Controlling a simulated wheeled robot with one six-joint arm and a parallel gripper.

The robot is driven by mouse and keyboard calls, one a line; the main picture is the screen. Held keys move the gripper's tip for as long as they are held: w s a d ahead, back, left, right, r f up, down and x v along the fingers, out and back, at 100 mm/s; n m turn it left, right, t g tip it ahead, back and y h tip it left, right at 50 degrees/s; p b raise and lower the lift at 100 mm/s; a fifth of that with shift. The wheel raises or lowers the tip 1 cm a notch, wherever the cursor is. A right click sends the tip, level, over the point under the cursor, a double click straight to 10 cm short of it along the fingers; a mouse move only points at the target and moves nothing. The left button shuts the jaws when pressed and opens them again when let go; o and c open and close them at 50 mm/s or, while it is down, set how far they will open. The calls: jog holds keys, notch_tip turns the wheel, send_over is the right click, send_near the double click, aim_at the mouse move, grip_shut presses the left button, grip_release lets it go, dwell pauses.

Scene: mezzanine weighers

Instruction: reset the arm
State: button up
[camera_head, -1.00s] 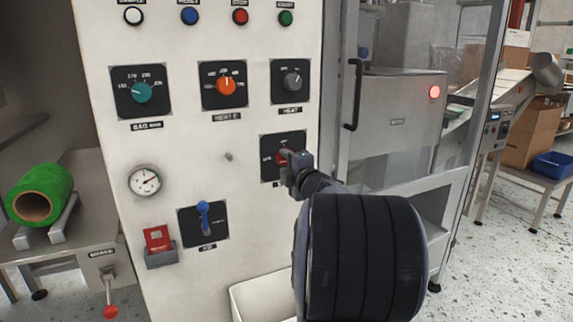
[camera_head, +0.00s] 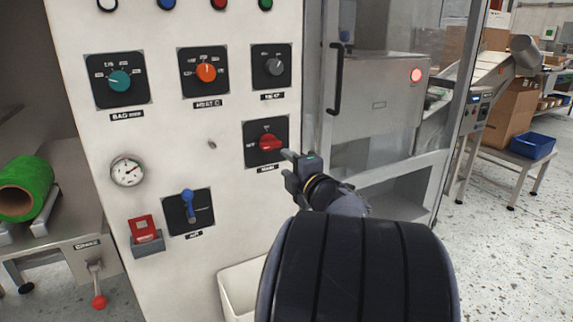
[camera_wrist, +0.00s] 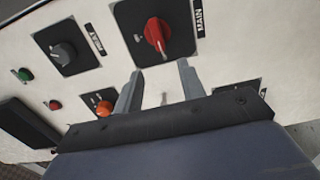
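My gripper (camera_head: 292,170) is just below and right of the red main knob (camera_head: 269,142) on the white control panel (camera_head: 222,120), apart from it. In the wrist view my gripper (camera_wrist: 158,82) shows two grey fingers spread apart with nothing between them. The red knob (camera_wrist: 156,35) on its black plate lies beyond the fingertips, and a label by it reads MAIN. My arm covers the lower middle of the head view.
The panel also carries a teal knob (camera_head: 120,81), an orange knob (camera_head: 206,73), a grey knob (camera_head: 274,67), a blue lever (camera_head: 189,204) and a gauge (camera_head: 127,171). A white bin (camera_head: 236,290) stands below. A glazed door with a black handle (camera_head: 335,78) is at right.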

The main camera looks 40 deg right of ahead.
aim_at(268, 147)
jog(key=shift+w, duration=0.1)
jog(key=b+x, duration=0.1)
jog(key=x, duration=0.9)
jog(key=shift+w+d, duration=0.2)
jog(key=shift+w, duration=0.15)
jog(key=shift+s, duration=0.1)
